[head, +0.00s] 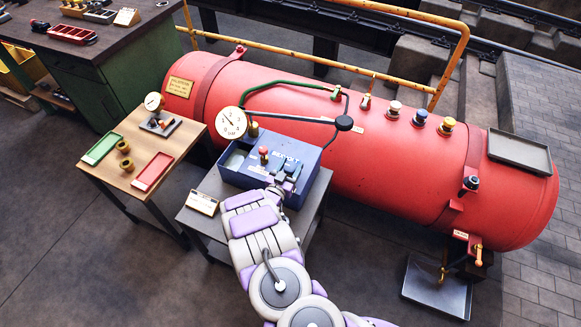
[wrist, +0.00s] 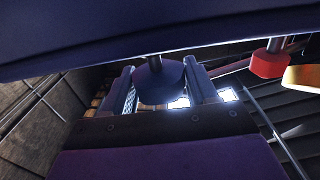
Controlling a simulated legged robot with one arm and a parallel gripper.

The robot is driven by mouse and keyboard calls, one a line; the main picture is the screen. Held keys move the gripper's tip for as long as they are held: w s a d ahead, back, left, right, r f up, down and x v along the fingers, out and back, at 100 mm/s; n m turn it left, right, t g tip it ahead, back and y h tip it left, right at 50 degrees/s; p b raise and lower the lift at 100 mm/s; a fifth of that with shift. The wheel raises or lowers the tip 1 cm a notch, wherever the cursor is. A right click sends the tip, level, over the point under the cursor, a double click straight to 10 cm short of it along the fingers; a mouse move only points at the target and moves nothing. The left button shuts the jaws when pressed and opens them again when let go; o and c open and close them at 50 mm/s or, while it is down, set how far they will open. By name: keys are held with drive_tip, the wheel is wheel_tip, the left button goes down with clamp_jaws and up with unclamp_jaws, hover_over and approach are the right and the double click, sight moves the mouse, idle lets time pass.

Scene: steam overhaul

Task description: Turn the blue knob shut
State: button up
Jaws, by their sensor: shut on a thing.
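In the wrist view, a dark blue knob (wrist: 160,85) on a short stem sits between the two fingers of my gripper (wrist: 159,66), one finger on each side. My gripper is shut on it. In the head view, my gripper (head: 286,172) is at the front right of the blue box (head: 245,172), on a small grey stand, and largely hides the held knob. A red knob (head: 263,153) stands just left of it and also shows in the wrist view (wrist: 271,62). A different, blue-topped fitting (head: 421,117) stands on the red tank.
The long red tank (head: 350,165) lies behind the box, with white (head: 394,108) and yellow (head: 447,125) topped fittings. A dial gauge (head: 231,122) stands behind the box. A wooden table (head: 137,152) with trays is to the left. The floor at front left is clear.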

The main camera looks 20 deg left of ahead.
drive_tip(key=shift+a+m+h, duration=0.2)
drive_tip(key=shift+m+h, duration=0.4)
drive_tip(key=shift+h, duration=0.4)
drive_tip(key=shift+g+h, duration=0.3)
drive_tip(key=o, duration=0.9)
drive_tip(key=shift+o, duration=0.2)
drive_tip(key=p+v, duration=0.3)
drive_tip(key=v, duration=1.4)
drive_tip(key=shift+s, duration=0.2)
drive_tip(key=shift+f, duration=0.15)
